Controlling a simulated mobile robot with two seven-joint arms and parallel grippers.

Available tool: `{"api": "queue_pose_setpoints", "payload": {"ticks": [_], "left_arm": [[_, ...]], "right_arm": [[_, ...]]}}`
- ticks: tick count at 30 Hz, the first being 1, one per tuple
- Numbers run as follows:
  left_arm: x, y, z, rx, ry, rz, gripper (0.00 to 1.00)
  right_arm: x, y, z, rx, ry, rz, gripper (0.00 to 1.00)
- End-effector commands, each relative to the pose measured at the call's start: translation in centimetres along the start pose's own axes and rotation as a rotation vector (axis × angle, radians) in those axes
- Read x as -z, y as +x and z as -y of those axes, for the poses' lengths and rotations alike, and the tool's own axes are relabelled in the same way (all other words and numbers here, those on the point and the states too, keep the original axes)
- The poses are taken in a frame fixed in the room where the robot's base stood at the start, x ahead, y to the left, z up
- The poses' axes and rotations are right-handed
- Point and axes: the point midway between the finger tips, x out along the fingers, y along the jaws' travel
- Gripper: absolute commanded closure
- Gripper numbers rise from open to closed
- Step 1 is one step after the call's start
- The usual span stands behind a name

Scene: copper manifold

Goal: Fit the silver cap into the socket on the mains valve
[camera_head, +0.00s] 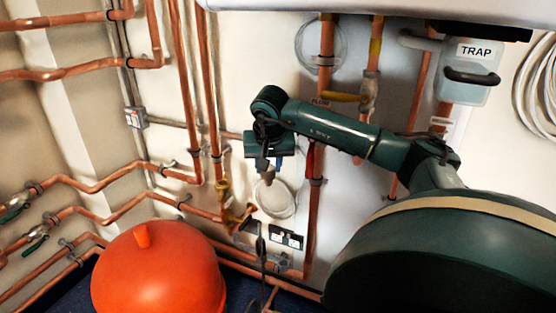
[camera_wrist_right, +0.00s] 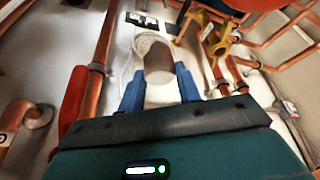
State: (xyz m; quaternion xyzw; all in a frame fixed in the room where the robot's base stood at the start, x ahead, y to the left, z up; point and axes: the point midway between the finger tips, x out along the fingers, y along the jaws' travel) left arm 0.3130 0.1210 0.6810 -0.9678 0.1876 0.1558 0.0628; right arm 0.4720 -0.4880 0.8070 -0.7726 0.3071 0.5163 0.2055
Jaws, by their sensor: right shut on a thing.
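My right gripper (camera_head: 267,170) hangs down from the arm that comes in from the right, in front of the back wall. Its blue fingers are shut on the silver cap (camera_wrist_right: 157,62), a smooth grey cylinder that sticks out past the fingertips in the right wrist view. The cap is small in the head view (camera_head: 268,178). A brass valve (camera_head: 240,216), probably the mains valve, sits low on the copper pipes, below and left of the gripper. It also shows in the right wrist view (camera_wrist_right: 222,40), apart from the cap. I cannot make out its socket. My left gripper is out of view.
Vertical copper pipes (camera_head: 314,210) run close to the gripper's right. A coiled white hose (camera_head: 273,199) and dark sockets (camera_head: 286,238) are on the wall behind. A large orange vessel (camera_head: 158,272) stands at the lower left. A TRAP box (camera_head: 468,75) is at upper right.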

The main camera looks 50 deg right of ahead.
Motion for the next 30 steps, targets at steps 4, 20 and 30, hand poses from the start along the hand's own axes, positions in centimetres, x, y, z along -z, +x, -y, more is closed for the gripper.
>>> {"api": "queue_pose_setpoints", "payload": {"ticks": [4,20,30], "left_arm": [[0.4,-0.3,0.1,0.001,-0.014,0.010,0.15],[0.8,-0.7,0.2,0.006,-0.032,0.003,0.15],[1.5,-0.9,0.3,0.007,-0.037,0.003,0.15]], "right_arm": [[0.9,0.2,1.3,0.003,0.001,0.002,0.90],[4.0,1.6,5.5,0.002,0.001,0.001,0.90],[6.1,2.1,8.0,0.000,0.001,0.003,0.90]]}}
